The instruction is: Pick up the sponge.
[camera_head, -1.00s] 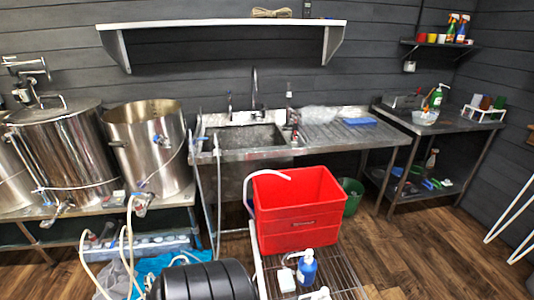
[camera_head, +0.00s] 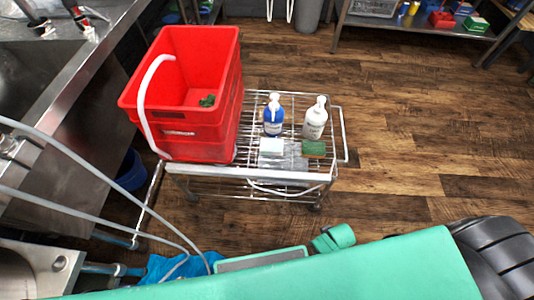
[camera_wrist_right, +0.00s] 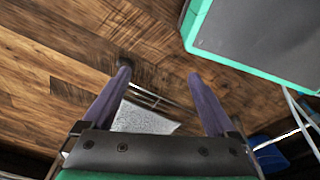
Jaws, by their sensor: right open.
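A small block with a dark green top (camera_head: 313,149), which looks like a sponge, lies on the wire cart (camera_head: 339,133), in front of a white pump bottle. A pale, whitish block (camera_head: 272,147) lies to its left; I cannot tell whether it is also a sponge. My right gripper (camera_wrist_right: 160,73) is open in the right wrist view, with the wood floor beyond its fingers. A grey-white speckled surface (camera_wrist_right: 142,119) shows between the fingers; I cannot tell what it is or whether it is near. No sponge is identifiable there. My left gripper is not in view.
A red crate (camera_head: 190,130) fills the cart's left side, with a small green item (camera_head: 208,101) inside. Blue (camera_head: 273,116) and white (camera_head: 315,120) bottles stand behind the blocks. A steel sink counter (camera_head: 70,60) is at left. Floor right of the cart is clear.

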